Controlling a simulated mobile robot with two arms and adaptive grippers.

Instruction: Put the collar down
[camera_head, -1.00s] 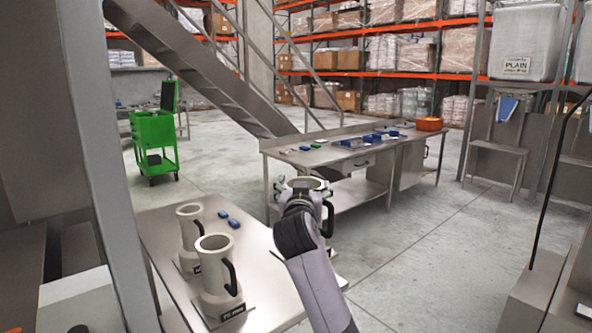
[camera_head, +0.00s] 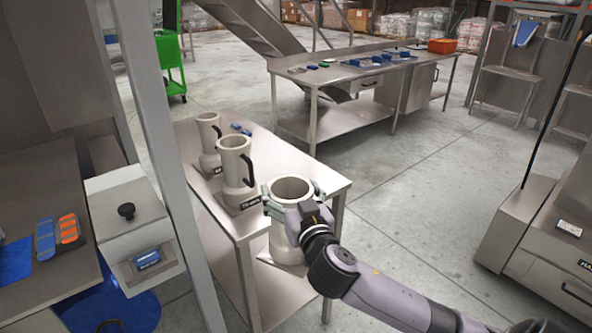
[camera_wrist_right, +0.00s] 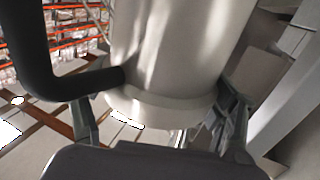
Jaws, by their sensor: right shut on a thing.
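The collar (camera_head: 287,238) is a pale beige open-topped cylinder, its mouth facing up. My right gripper (camera_head: 292,204) is shut on it, with fingers around its upper part. It appears upright in the head view, in front of the steel table's near right edge; I cannot tell whether its bottom touches anything. In the right wrist view the collar (camera_wrist_right: 178,50) fills the middle, with a black handle at left and the fingers (camera_wrist_right: 160,120) on both sides. My left gripper is not in view.
Two similar collars with black handles (camera_head: 235,160) (camera_head: 208,131) stand on the steel table (camera_head: 297,167). Small blue items (camera_head: 240,128) lie behind them. A grey post (camera_head: 160,150) rises at left. A scale-like machine (camera_head: 545,240) stands at right. Open floor (camera_head: 400,190) lies between.

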